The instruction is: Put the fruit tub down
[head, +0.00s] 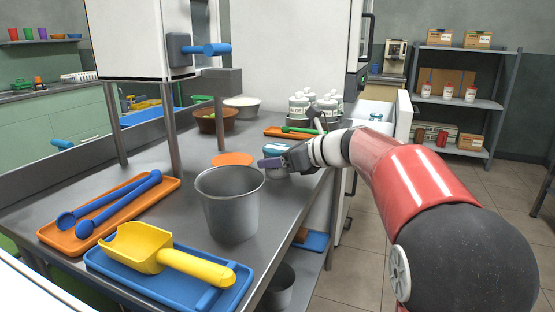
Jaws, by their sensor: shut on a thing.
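The fruit tub seems to be the small pale tub with a teal top (277,148), seen near the right edge of the steel table (185,225). My gripper (272,162) reaches in from the right and is shut on this tub. The dark fingers cover part of its side. The tub looks upright, just behind the grey metal bucket (230,205). I cannot tell whether its base touches the table top.
An orange disc (232,159) lies left of the tub. Behind are a brown bowl (216,122), an orange tray (290,132) and several white jars (299,106). A yellow scoop (140,248) on a blue tray and blue ladles (115,207) fill the front left.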

